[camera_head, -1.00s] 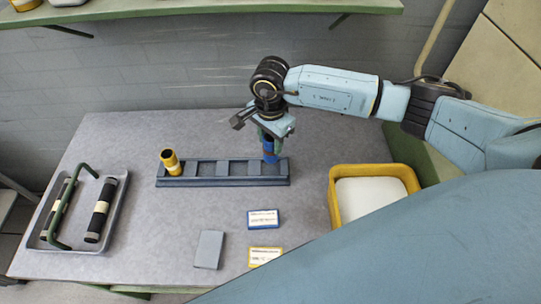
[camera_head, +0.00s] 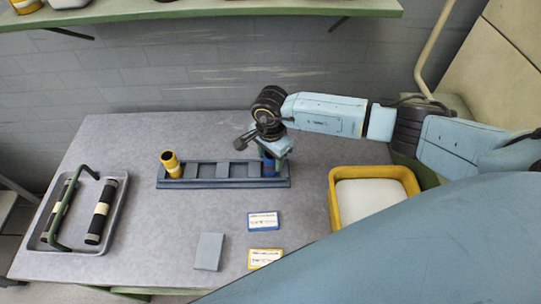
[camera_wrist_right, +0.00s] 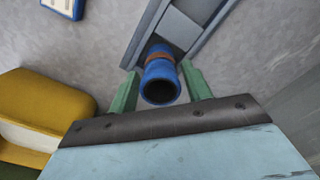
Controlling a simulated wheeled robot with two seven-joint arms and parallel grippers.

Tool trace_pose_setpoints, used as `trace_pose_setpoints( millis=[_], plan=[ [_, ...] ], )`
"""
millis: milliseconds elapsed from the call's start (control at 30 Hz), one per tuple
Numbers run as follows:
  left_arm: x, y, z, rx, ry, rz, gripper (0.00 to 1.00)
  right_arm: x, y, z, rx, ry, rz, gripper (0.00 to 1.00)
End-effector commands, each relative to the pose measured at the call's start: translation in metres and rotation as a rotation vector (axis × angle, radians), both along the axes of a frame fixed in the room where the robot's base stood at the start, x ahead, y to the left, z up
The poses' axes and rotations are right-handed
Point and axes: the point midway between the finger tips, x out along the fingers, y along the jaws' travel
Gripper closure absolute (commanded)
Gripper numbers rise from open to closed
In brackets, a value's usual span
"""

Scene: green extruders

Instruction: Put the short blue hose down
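The short blue hose (camera_wrist_right: 161,72), with an orange-brown band, stands at the right end of the dark rack (camera_head: 222,183). In the right wrist view its open end faces the camera and its far end meets the rack's (camera_wrist_right: 190,32) end slot. How deep it sits is hidden. My right gripper (camera_head: 270,152) is over the rack's right end. The hose also shows below the gripper in the head view (camera_head: 269,167). My left gripper is out of view.
A yellow hose piece (camera_head: 171,164) leans in the rack's left end. A yellow bin (camera_head: 337,205) stands at the right. A grey tray (camera_head: 120,215) with dark rollers is at the left. Blue (camera_head: 263,220) and yellow (camera_head: 265,257) labels and a grey block (camera_head: 209,251) lie in front.

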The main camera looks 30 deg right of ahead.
Motion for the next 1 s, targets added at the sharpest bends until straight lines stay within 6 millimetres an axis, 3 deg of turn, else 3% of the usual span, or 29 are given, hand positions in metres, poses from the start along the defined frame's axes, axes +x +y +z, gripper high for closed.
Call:
trace_pose_setpoints(
  millis=[100, 467, 1000],
  plan=[
    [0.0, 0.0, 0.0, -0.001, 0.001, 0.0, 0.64, 0.0, 0.0, 0.0, 0.0, 0.0, 0.0, 0.39],
    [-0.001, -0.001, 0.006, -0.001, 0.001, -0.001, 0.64, 0.0, 0.0, 0.006, 0.0, 0.0, 0.0, 0.39],
    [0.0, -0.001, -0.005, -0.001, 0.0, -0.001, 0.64, 0.001, -0.001, 0.108, -0.001, -0.003, 0.0, 0.39]
  ],
)
